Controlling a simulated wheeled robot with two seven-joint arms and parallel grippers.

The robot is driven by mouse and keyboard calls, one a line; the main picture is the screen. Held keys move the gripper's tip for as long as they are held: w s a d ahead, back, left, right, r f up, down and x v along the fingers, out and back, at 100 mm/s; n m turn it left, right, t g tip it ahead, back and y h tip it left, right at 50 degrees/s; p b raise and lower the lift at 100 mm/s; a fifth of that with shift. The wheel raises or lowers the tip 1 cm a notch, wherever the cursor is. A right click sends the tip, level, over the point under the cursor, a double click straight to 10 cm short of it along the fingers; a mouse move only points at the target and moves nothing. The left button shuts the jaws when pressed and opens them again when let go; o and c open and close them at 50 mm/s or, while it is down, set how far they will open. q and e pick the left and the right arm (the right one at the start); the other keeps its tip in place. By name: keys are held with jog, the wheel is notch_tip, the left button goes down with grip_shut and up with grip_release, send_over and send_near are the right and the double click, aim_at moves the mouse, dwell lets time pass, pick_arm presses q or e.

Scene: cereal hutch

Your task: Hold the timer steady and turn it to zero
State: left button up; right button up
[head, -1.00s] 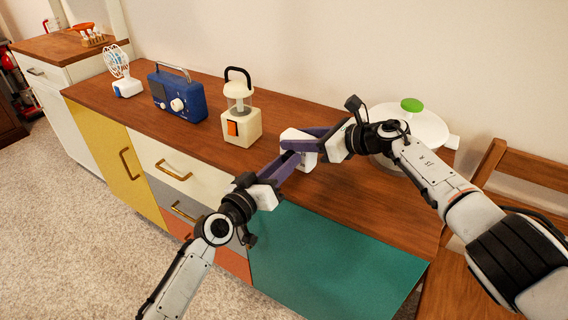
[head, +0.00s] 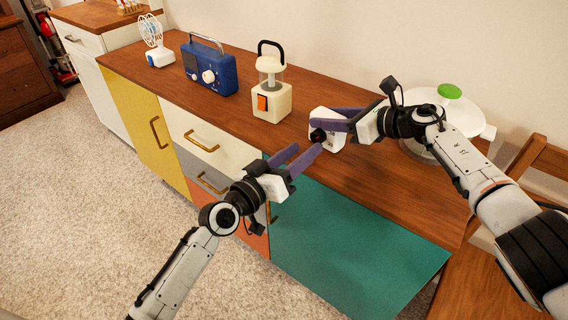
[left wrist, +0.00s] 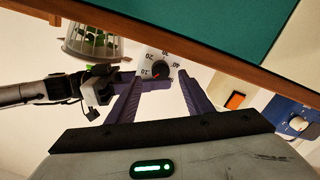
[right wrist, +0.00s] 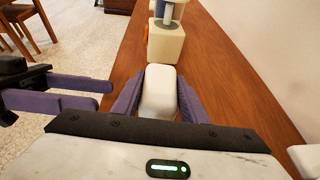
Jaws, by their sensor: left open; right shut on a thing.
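The timer (head: 331,143) is a white block with a black dial (head: 317,135) on its front, standing on the wooden counter. In the left wrist view the dial (left wrist: 160,69) has a red mark and printed numbers around it. My right gripper (head: 328,119) is shut on the timer's body; the right wrist view shows the white body (right wrist: 158,92) between its fingers. My left gripper (head: 309,148) is open, in front of the dial and apart from it. In the left wrist view its fingers (left wrist: 155,77) spread to either side of the dial.
A cream lantern (head: 271,103), a blue radio (head: 210,72) and a small fan (head: 153,42) stand left along the counter (head: 385,183). A wooden chair (head: 530,160) is at the right.

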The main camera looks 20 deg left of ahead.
pick_arm(q)
jog(key=v, duration=0.7)
jog(key=shift+r, duration=0.1)
jog(key=m+g, duration=0.5)
jog(key=m, duration=0.1)
send_near(315, 139)
jog(key=x, duration=0.8)
jog(key=c, duration=1.1)
